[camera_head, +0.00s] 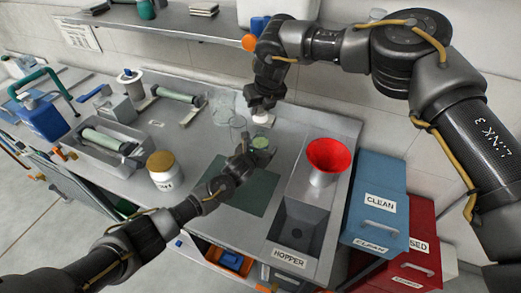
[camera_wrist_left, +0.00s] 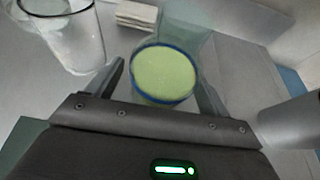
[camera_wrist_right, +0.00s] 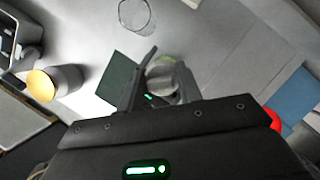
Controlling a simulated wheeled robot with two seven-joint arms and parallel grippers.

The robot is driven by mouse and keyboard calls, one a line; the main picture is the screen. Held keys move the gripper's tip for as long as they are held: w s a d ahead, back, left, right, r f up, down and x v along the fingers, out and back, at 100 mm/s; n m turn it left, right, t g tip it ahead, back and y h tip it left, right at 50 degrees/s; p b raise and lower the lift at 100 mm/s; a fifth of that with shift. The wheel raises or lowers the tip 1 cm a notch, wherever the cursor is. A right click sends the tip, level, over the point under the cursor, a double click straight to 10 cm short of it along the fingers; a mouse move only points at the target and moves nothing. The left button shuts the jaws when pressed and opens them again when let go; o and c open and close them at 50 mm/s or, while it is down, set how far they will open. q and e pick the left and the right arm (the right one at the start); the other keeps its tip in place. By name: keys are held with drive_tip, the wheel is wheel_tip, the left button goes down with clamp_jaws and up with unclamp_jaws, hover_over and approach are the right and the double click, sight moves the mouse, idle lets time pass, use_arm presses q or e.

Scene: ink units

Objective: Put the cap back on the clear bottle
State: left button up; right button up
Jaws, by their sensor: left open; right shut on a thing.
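The clear bottle (camera_head: 262,143) holds pale green contents and stands near the back of the green mat. It also shows from above in the left wrist view (camera_wrist_left: 165,75), with a blue ring around its top. My left gripper (camera_head: 256,148) is open, with its fingers on either side of the bottle. My right gripper (camera_head: 262,108) is shut on a small whitish piece that looks like the cap (camera_head: 263,118), just behind and above the bottle. In the right wrist view the whitish piece (camera_wrist_right: 160,78) sits between the fingers and hides most of what lies below.
Clear glassware (camera_head: 237,126) stands close left of the bottle. A white jar with a tan lid (camera_head: 163,178) is farther left. A red funnel (camera_head: 325,157) stands to the right, beside the hopper (camera_head: 300,222). The green mat (camera_head: 255,195) has bare room in front.

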use_arm(q)
drive_tip(key=shift+c, duration=0.4)
drive_tip(key=c, duration=1.4)
use_arm(e)
drive_tip(key=shift+f, duration=2.4)
drive_tip(key=shift+f, duration=0.9)
drive_tip(key=shift+f, duration=0.55)
drive_tip(key=o, duration=1.1)
